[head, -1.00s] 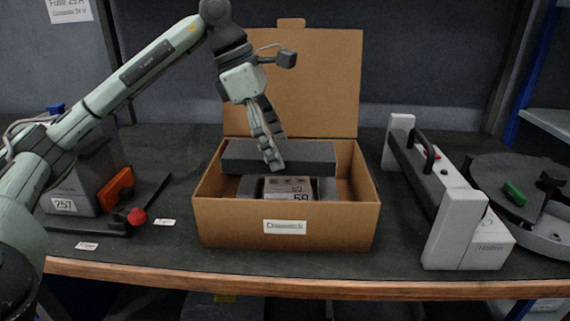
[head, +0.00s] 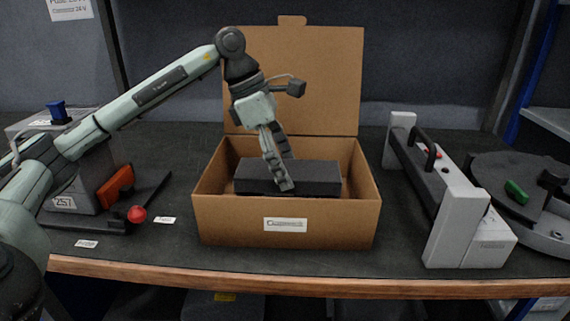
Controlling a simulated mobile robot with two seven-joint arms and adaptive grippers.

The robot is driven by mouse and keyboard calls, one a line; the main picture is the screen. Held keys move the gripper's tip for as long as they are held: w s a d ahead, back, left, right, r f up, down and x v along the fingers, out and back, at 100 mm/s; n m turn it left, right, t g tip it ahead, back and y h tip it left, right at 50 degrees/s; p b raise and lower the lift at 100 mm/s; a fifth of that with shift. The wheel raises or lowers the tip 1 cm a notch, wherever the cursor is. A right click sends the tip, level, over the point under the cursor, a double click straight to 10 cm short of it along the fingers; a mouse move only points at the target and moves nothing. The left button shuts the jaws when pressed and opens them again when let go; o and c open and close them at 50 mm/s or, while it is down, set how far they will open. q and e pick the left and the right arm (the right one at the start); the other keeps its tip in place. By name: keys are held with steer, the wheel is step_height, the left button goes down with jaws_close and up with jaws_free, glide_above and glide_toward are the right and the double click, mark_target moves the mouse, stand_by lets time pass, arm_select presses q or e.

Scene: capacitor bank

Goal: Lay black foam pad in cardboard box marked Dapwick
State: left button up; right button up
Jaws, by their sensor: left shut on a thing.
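The cardboard box (head: 220,222) stands open on the bench, its lid raised at the back. A white label (head: 285,224) on its front is too blurred to read surely now. The black foam pad (head: 318,178) is a flat dark block inside the box opening, roughly level and low between the walls. My left gripper (head: 282,184) reaches down from above and is shut on the pad near its middle front edge. Whatever lies under the pad is hidden. My right gripper is not in view.
Left of the box is a grey device (head: 72,195) with an orange part and a red knob (head: 137,214). Right of it stand a white-ended unit with a black handle (head: 430,158) and a round dark tray (head: 490,180). Small labels lie at the left.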

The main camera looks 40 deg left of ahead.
arm_select(q)
steer(key=o, duration=1)
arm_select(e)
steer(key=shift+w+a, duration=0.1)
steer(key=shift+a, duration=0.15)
arm_select(q)
steer(key=shift+a+r, duration=0.1)
steer(key=shift+r, duration=0.25)
steer(key=p+v, duration=0.1)
steer(key=v, duration=1)
steer(key=shift+s+r+p, duration=0.1)
steer(key=shift+r+p, duration=0.1)
steer(key=shift+p, duration=0.1)
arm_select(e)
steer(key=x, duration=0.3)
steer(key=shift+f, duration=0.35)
